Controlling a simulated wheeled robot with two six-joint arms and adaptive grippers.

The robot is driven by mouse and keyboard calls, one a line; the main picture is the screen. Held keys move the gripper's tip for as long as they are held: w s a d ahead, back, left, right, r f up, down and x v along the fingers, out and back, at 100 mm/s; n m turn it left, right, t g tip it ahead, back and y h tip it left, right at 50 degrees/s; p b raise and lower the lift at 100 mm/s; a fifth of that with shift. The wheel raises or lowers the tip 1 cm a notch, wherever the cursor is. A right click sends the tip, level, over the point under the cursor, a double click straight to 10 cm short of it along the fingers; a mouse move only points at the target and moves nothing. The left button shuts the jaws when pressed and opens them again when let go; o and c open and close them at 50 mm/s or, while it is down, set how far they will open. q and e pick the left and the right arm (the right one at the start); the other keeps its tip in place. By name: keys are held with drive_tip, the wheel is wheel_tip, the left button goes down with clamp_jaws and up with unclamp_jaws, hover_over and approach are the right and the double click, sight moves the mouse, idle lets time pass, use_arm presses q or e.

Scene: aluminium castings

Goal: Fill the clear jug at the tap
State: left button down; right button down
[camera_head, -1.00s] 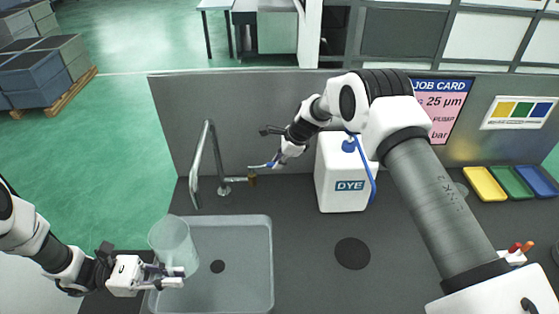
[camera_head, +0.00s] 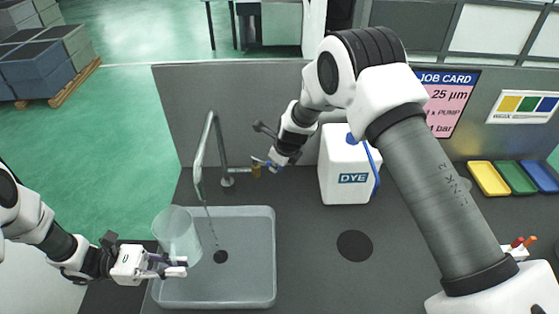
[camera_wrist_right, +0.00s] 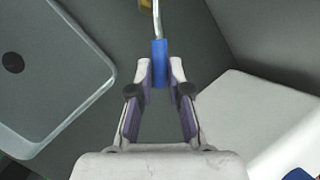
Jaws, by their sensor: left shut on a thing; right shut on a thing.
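The clear jug (camera_head: 177,236) stands upright over the left side of the sink. My left gripper (camera_head: 172,266) is shut on it, low on its side. The tap (camera_head: 197,165) rises behind the sink, and a thin stream of water (camera_head: 213,228) falls from its spout. The stream comes down to the right of the jug, towards the drain, apart from the jug. My right gripper (camera_head: 270,164) is shut on the blue-sleeved tap lever (camera_wrist_right: 160,62), beside the brass valve (camera_head: 256,171). The right wrist view shows the sleeve between both fingertips (camera_wrist_right: 161,78).
The grey sink (camera_head: 262,290) has a dark round drain (camera_head: 220,257). A white DYE container (camera_head: 345,190) stands right of the tap, close to my right arm. A grey panel (camera_head: 230,110) closes off the back. Coloured trays (camera_head: 489,179) lie far right.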

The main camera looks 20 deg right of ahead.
drive_tip(key=shift+s+a+m, duration=0.15)
drive_tip(key=shift+a+m, duration=0.05)
drive_tip(key=shift+m, duration=0.2)
drive_tip(key=c, duration=1.1)
unclamp_jaws()
drive_tip(key=v, duration=1.2)
drive_tip(key=shift+a, duration=0.1)
drive_tip(key=shift+c, duration=0.4)
